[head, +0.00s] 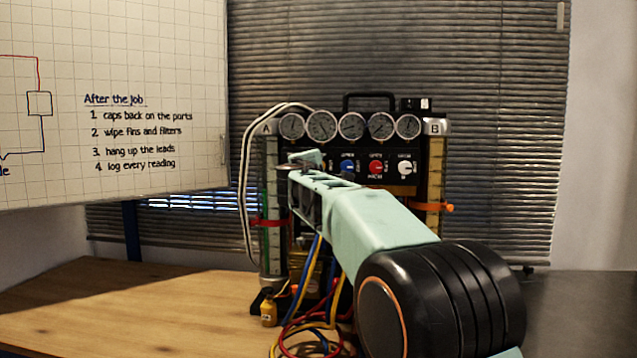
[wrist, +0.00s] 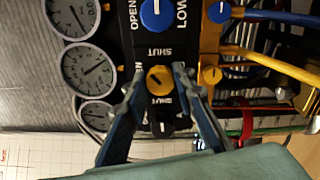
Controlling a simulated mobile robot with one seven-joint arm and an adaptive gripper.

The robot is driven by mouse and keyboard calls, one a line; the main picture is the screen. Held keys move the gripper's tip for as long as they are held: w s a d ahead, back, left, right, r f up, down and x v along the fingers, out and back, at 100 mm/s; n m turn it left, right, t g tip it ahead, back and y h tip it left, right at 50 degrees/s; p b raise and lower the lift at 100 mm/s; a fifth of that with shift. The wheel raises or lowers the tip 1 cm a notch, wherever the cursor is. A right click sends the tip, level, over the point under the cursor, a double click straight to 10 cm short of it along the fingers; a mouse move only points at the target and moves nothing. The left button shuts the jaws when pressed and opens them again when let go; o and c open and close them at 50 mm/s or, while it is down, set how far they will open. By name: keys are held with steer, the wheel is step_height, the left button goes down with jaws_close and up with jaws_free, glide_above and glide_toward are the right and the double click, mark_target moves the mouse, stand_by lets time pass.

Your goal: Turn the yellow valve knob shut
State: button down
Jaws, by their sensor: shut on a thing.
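The yellow valve knob (wrist: 159,80) sits on the black panel of the gauge rig (head: 352,145). In the wrist view it shows between the fingertips of my gripper (wrist: 160,76), with a fingertip against each side. My gripper is shut on it. SHUT is printed on the panel above and below the knob in this view. In the head view my gripper (head: 303,164) reaches the left part of the panel and hides the yellow knob.
A blue knob (head: 347,167), a red knob (head: 376,168) and a white knob (head: 404,168) stand to the right on the same panel. Several gauges (head: 351,126) line the top. Loose hoses (head: 318,318) hang in front. The wooden table (head: 130,305) is clear at left.

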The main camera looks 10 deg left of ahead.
steer(key=shift+m+b, duration=2.7)
steer(key=shift+m, duration=1.2)
steer(key=c, duration=1.6)
jaws_free()
steer(key=s, duration=1.2)
steer(key=shift+a, duration=0.15)
